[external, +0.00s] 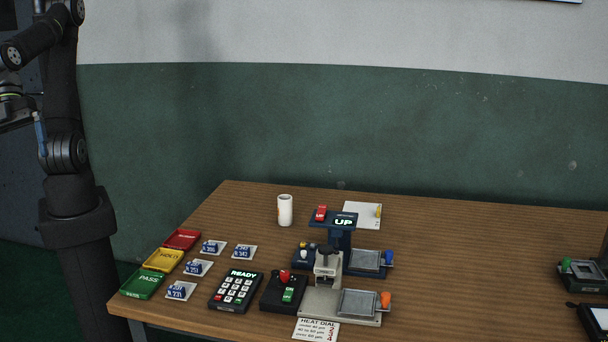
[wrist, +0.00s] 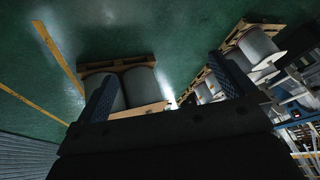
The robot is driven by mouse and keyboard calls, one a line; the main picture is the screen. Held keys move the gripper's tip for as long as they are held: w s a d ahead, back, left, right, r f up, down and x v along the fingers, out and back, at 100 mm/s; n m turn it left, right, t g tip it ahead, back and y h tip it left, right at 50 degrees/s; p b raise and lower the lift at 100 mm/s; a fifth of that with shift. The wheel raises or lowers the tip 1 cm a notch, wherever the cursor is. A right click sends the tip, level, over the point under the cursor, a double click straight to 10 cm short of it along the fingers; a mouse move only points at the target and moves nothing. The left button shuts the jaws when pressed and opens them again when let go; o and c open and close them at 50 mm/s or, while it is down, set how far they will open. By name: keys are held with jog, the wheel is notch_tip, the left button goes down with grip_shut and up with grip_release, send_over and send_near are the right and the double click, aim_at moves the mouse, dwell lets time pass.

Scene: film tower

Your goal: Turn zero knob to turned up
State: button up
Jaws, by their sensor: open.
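I cannot tell for sure which control is the zero knob. A black box (external: 270,298) in front has a red knob (external: 285,276) and a green button. A blue knob (external: 389,258) and an orange knob (external: 385,299) sit beside two grey plates. My gripper (wrist: 165,92) is open and empty in the wrist view, far from the table; its arm is at the left in the external view.
A keypad reading "READY" (external: 236,291), red, yellow and green trays (external: 142,284), several blue-labelled pieces on cards and a white cup (external: 285,210) share the wooden table (external: 480,260). The table's right middle is clear. Pallets with large rolls (wrist: 140,86) stand on the floor.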

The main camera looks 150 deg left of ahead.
jog(key=shift+s+f, duration=0.15)
jog(key=shift+s, duration=0.1)
